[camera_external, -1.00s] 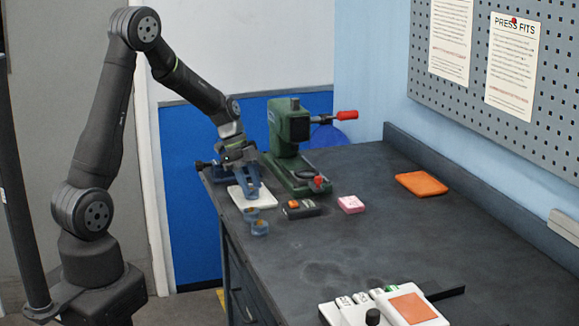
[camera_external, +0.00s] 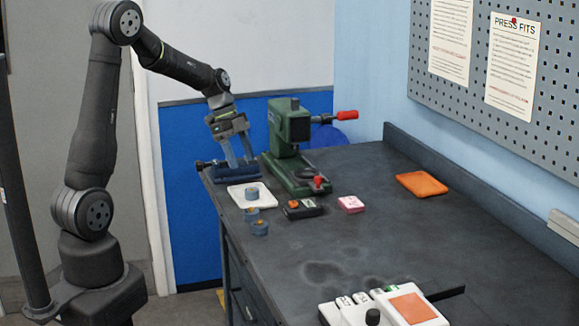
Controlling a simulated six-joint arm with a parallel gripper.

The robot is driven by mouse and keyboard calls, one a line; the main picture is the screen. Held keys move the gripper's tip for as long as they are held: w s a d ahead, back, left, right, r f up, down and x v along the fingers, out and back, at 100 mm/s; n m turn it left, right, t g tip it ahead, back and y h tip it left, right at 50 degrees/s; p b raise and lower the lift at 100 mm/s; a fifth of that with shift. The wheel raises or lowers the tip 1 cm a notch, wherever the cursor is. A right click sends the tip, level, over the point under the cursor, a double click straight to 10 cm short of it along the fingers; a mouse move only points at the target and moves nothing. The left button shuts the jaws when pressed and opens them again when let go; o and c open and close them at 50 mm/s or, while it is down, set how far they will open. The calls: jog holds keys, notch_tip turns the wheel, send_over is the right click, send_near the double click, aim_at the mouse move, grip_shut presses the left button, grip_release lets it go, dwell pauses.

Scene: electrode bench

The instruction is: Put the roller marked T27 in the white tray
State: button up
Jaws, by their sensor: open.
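The white tray (camera_external: 237,199) lies flat near the left edge of the bench. The markings are too small to read, so I cannot tell which roller is T27. My gripper (camera_external: 241,165) is open and empty, above and behind the tray, apart from the roller in it.
A green press (camera_external: 288,135) with a red-tipped handle stands behind the tray. A dark blue vise-like block (camera_external: 230,170) sits at the back left. The middle of the bench is clear.

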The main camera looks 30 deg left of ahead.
aim_at(253, 189)
jog(key=v, duration=0.3)
jog(key=shift+a+r, duration=0.15)
jog(key=shift+r, duration=0.2)
jog(key=x, duration=1.2)
jog(key=shift+s+f, duration=0.1)
jog(key=shift+f, duration=0.05)
notch_tip(253, 189, up, 3)
jog(key=shift+f, duration=0.2)
jog(key=shift+r, duration=0.8)
